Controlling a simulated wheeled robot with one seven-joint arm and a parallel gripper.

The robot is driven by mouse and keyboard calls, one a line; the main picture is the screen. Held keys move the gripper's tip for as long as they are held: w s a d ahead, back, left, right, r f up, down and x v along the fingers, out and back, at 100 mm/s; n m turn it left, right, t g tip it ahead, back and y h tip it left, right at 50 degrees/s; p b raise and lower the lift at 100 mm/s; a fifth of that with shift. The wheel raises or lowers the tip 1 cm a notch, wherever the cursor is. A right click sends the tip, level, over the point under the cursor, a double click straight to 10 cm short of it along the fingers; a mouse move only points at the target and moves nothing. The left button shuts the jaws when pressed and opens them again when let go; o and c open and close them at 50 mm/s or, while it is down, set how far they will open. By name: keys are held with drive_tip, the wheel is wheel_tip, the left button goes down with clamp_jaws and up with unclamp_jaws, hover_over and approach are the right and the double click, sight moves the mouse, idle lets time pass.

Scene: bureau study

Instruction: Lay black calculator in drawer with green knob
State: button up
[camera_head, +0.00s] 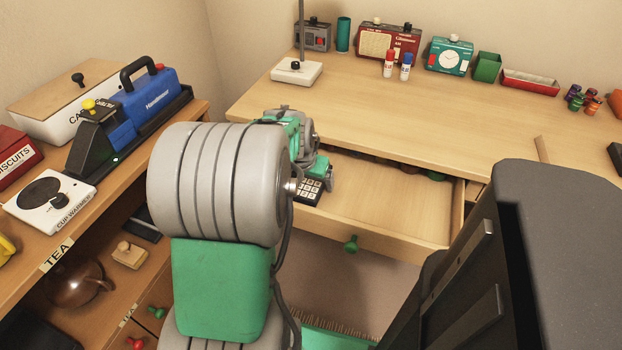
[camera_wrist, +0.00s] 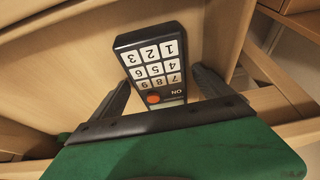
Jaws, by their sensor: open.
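The black calculator (camera_wrist: 126,41) has white number keys and an orange key. In the wrist view it is between the two dark fingers of my gripper (camera_wrist: 163,84), which is open with gaps at its sides. In the head view the calculator (camera_head: 309,190) shows in the left part of the pulled-out drawer (camera_head: 395,205), partly hidden by my arm. The drawer's green knob (camera_head: 351,243) is on its front. I cannot tell whether the calculator lies fully flat on the drawer floor.
The desk top (camera_head: 400,110) overhangs the drawer's back, where a few dark items show. A black chair (camera_head: 540,250) stands close at the right. A shelf unit with a cup warmer (camera_head: 45,195) and a blue-black device (camera_head: 130,115) is at the left. The drawer's right part is clear.

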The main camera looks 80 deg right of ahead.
drive_tip(key=shift+r, duration=0.35)
drive_tip(key=p+v, duration=0.3)
drive_tip(key=v, duration=0.9)
drive_tip(key=w+a+f+n+t+y, duration=0.1)
drive_tip(key=w+a+n+t+y, duration=0.15)
drive_tip(key=w+a+n, duration=1.3)
drive_tip(key=w+a+f+n+y, duration=0.1)
drive_tip(key=w+a, duration=0.2)
drive_tip(key=a, duration=1)
drive_tip(key=w+a+f+n+y, duration=0.1)
drive_tip(key=w+a+n, duration=0.1)
drive_tip(key=a, duration=1.2)
drive_tip(key=shift+w, duration=0.8)
drive_tip(key=shift+d+n, duration=0.1)
drive_tip(key=shift+n, duration=0.15)
